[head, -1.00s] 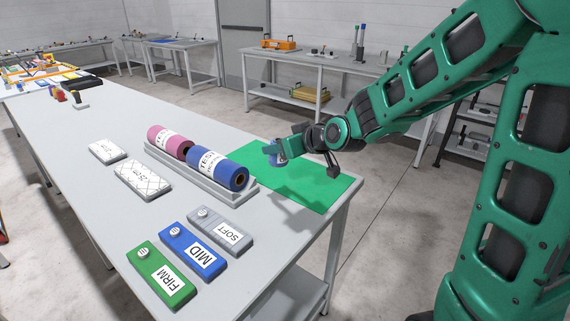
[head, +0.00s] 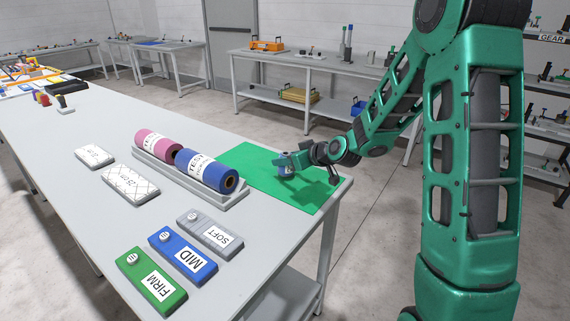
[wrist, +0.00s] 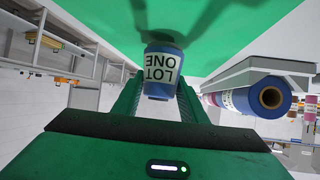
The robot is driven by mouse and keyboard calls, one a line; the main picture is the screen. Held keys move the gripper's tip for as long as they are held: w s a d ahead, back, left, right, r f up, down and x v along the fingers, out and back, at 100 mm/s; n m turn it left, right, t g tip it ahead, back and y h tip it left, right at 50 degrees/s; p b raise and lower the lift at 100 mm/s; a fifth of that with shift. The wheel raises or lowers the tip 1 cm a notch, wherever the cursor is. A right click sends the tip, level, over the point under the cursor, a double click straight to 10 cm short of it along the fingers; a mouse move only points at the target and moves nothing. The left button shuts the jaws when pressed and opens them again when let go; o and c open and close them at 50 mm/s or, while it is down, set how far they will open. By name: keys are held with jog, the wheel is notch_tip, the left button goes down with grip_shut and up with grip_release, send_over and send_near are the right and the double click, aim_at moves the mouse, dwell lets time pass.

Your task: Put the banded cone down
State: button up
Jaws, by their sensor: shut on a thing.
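The banded cone (wrist: 160,60) is blue with a white band reading LOT ONE, seen upside down in the wrist view. My gripper (wrist: 160,88) is shut on it, one finger on each side. In the head view the cone (head: 286,168) shows partly behind my gripper (head: 290,162), over the green mat (head: 315,190) at the table's right end. In the wrist view a dark shadow lies on the mat by the cone's far end. I cannot tell whether the cone touches the mat.
A grey rack (head: 215,200) with a pink roll (head: 158,145) and a blue roll (head: 207,172) stands left of the mat. SOFT (head: 210,232), MID (head: 182,255) and FIRM (head: 151,282) blocks lie in front. Most of the mat is clear.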

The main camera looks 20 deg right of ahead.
jog(key=shift+f, duration=0.6)
jog(key=shift+f, duration=0.1)
jog(key=o, duration=1.2)
jog(key=v, duration=1.2)
